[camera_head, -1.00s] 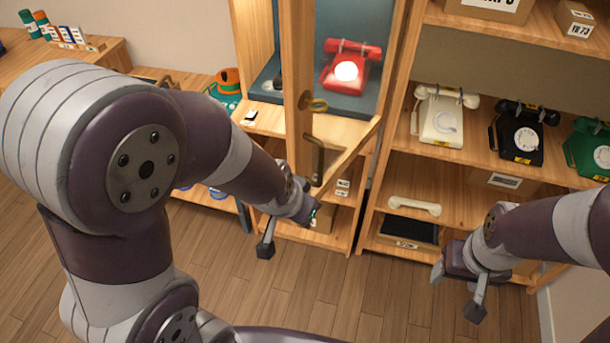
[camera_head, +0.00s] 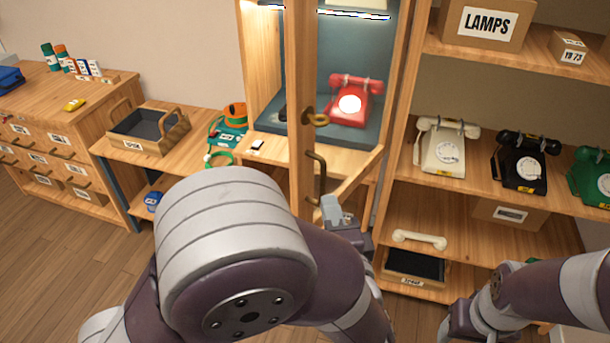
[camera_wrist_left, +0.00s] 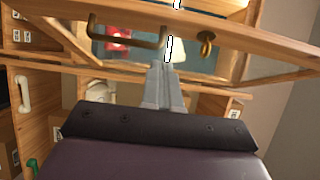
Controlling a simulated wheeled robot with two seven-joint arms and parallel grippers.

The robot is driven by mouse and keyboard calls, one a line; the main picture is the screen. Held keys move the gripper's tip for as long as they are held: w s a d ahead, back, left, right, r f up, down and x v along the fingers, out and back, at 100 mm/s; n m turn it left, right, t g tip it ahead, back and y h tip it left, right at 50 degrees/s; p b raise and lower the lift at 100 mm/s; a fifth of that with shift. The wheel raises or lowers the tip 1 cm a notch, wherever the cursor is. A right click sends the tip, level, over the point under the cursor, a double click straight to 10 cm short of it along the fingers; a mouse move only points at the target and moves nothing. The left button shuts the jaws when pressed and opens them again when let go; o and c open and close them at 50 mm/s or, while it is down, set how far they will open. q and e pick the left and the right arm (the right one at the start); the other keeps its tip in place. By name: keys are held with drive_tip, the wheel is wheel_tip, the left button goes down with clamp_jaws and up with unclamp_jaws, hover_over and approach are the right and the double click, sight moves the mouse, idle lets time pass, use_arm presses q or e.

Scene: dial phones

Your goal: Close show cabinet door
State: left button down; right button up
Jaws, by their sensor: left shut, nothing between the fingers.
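The show cabinet (camera_head: 265,75) stands at the middle back with a blue-grey lining and a red dial phone (camera_head: 350,102) inside. Its wooden-framed door (camera_head: 301,75) stands open and is seen nearly edge-on in the head view. The door bears a dark bar handle (camera_head: 319,180) and a brass key (camera_head: 317,118). My left gripper (camera_head: 331,206) is shut and empty, just below and beside the handle. In the left wrist view, its fingers (camera_wrist_left: 163,70) point at the door frame near the handle (camera_wrist_left: 125,40); contact is unclear. My right gripper (camera_head: 450,325) is partly cut off at the bottom edge.
Shelves on the right hold a white phone (camera_head: 443,148), a black phone (camera_head: 524,163) and a green phone (camera_head: 592,175). A low bench at left holds a wooden tray (camera_head: 148,129). Open floor (camera_head: 65,250) lies at the left.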

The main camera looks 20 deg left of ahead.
use_arm(q)
approach(301, 158)
drive_tip(key=w+d, duration=0.1)
drive_tip(key=w, duration=0.3)
drive_tip(key=shift+w+a+f, duration=0.1)
drive_tip(key=shift+w+a, duration=0.2)
drive_tip(key=shift+a, duration=0.25)
drive_tip(key=shift+w+a, duration=0.25)
drive_tip(key=shift+a, duration=0.3)
drive_tip(key=shift+w+a, duration=0.15)
drive_tip(key=shift+a, duration=0.4)
drive_tip(key=shift+p, duration=0.3)
